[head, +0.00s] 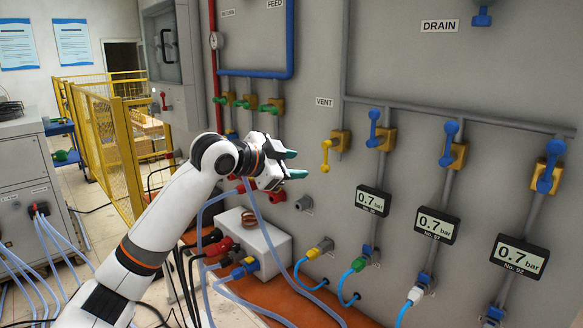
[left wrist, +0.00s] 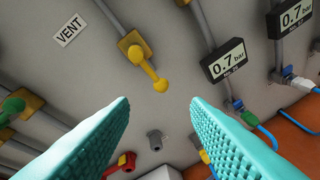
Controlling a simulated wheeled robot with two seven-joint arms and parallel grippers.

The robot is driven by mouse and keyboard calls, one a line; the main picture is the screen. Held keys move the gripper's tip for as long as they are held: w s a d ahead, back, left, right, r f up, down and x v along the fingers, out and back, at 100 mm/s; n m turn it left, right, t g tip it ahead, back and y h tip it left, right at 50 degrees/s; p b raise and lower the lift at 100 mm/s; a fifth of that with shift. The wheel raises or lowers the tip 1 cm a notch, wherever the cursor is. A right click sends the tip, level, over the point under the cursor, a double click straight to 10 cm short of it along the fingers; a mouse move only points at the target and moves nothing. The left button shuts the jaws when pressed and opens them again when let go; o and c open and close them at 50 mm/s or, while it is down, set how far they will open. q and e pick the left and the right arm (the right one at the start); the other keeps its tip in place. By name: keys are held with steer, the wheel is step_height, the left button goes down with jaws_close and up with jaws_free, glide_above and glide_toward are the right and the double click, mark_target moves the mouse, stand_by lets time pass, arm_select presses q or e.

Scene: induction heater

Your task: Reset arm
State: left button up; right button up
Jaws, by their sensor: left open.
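My left arm (head: 160,225) reaches in from the left in the head view, in front of the grey panel (head: 330,60). My left gripper (head: 296,164) is open, with teal ridged fingers, and nothing shows between them. In the left wrist view the two fingers (left wrist: 158,125) stand wide apart, pointing at the panel. The yellow VENT valve handle (head: 326,155) is to the right of the gripper in the head view; in the left wrist view it (left wrist: 150,70) shows above the gap between the fingers. My right gripper is in neither view.
Blue valve handles (head: 448,143) and 0.7 bar gauges (head: 435,225) line the panel on the right. A white box (head: 250,245) with hoses stands on an orange surface (head: 330,308) below the gripper. A yellow fence (head: 120,140) and grey cabinet (head: 25,180) are at left.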

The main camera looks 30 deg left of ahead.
arm_select(q)
steer(key=shift+f, duration=0.1)
stand_by(0.3)
steer(key=s+d+f+n+g, duration=0.1)
steer(key=s+d+f+g, duration=0.3)
steer(key=f, duration=0.6)
steer(key=s+d+f+n+t+y, duration=0.1)
steer(key=s+d+f, duration=0.3)
steer(key=f, duration=0.6)
steer(key=s+d+f+n+g, duration=0.1)
steer(key=s+d+f+g, duration=0.1)
steer(key=s+f, duration=0.65)
steer(key=s+a+f+n+g+y, duration=0.1)
steer(key=s+f+n+g, duration=0.1)
steer(key=s+f, duration=0.45)
steer(key=s+f+n+g+y, duration=0.1)
steer(key=s+f+n, duration=0.15)
steer(key=s, duration=0.65)
steer(key=s+a+f+n+g+y, duration=0.1)
steer(key=s+f+n+g+y, duration=0.1)
steer(key=s+f, duration=0.4)
step_height(320, 180, down, 26)
steer(key=s+g, duration=0.1)
steer(key=s, duration=0.2)
steer(key=s+a+f+g, duration=0.1)
steer(key=s+a+f, duration=0.1)
steer(key=s+f, duration=1.2)
steer(key=shift+s+a+f+m, duration=0.2)
steer(key=shift+s+f+m, duration=0.2)
steer(key=shift+s, duration=0.3)
